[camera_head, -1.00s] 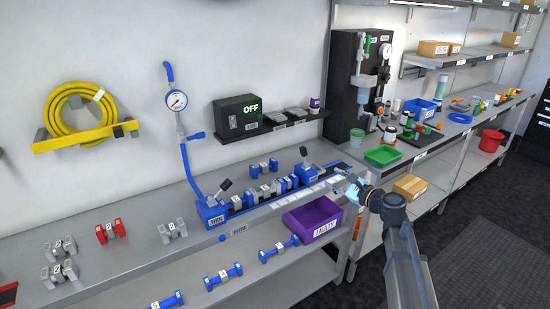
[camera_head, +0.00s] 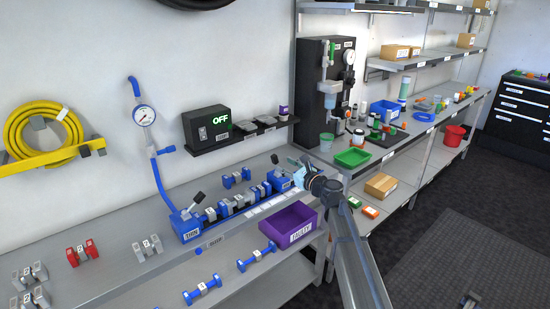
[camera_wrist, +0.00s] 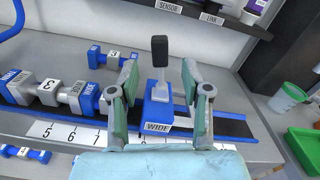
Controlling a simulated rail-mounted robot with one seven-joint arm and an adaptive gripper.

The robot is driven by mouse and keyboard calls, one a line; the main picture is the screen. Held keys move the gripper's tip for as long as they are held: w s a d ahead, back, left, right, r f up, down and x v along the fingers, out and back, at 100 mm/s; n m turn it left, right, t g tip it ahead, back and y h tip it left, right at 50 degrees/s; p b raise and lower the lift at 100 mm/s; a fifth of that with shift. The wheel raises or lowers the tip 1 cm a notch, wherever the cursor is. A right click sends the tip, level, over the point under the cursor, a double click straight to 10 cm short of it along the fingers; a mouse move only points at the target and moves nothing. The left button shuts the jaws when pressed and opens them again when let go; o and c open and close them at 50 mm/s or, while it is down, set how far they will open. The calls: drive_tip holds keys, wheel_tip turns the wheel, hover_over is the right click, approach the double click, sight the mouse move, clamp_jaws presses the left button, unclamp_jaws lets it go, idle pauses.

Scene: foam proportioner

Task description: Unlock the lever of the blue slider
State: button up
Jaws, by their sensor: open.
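The blue slider (camera_wrist: 158,116), labelled WIDE, sits at the right part of the dark rail in the wrist view. Its lever, with a black handle (camera_wrist: 160,50) on a grey stem, stands upright. In the head view the slider (camera_head: 279,182) is at the rail's right end, partly behind my gripper. My gripper (camera_wrist: 168,80) is open, its green-padded fingers to the left and right of the lever, apart from it. In the head view my gripper (camera_head: 294,166) is just above and to the right of the slider.
Blue-and-grey blocks (camera_wrist: 60,92) line the rail left of the slider; a separate blue-ended piece (camera_wrist: 112,56) lies behind. Another blue block with a lever (camera_head: 186,226) is at the rail's left end. A purple bin (camera_head: 284,230) stands in front. A shelf (camera_wrist: 190,12) overhangs behind.

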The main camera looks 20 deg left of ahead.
sight(276, 160)
drive_tip(key=p+x, duration=0.1)
drive_tip(key=x, duration=0.5)
drive_tip(key=shift+w+a, duration=0.2)
drive_tip(key=shift+a, duration=0.2)
drive_tip(key=shift+c, duration=0.4)
clamp_jaws()
